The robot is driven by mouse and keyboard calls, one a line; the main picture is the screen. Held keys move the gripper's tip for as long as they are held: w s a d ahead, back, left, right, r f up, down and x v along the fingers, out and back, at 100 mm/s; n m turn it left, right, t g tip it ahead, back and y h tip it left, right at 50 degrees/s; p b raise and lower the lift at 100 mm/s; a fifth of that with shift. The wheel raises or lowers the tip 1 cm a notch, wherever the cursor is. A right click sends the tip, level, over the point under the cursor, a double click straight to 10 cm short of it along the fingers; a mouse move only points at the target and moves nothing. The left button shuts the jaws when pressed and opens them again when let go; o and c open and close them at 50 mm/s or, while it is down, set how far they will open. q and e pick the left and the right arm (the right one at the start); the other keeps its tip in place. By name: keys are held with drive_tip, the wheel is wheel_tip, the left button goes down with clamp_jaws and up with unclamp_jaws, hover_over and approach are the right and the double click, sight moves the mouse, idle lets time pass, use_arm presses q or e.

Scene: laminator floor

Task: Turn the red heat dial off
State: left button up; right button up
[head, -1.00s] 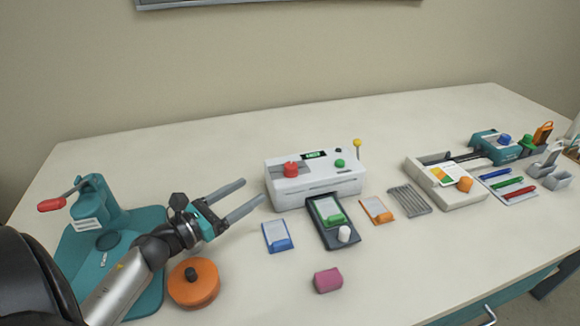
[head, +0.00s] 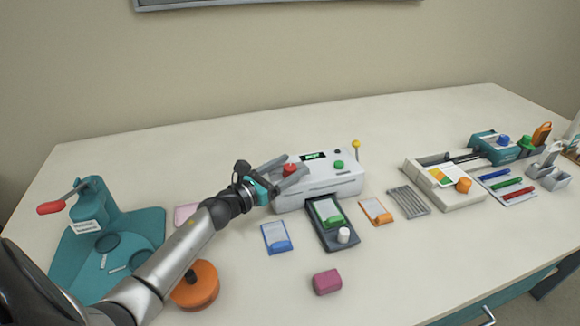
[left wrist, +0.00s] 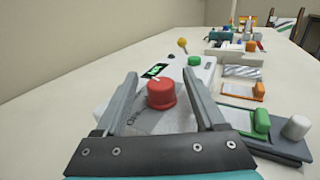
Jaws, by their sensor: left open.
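The red heat dial (head: 290,169) is on the left part of the top of the white laminator (head: 335,186). It also shows in the left wrist view (left wrist: 161,94), with a pale pointer mark on its top. My left gripper (head: 287,170) is open, with one finger on each side of the dial. In the left wrist view the fingers (left wrist: 163,90) show gaps to the dial on both sides, so it is not gripped. A lit green display (head: 312,157) is behind the dial. My right gripper is not in view.
A green knob (head: 338,165) and a yellow-tipped lever (head: 356,145) are to the right of the dial. A dark tray (head: 327,236) with a green-edged card stands in front of the laminator. A teal press (head: 98,208) and an orange disc (head: 201,290) are at left.

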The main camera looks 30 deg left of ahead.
use_arm(q)
drive_tip(key=shift+w+d, duration=0.1)
drive_tip(key=shift+w, duration=0.1)
drive_tip(key=shift+c, duration=0.3)
clamp_jaws()
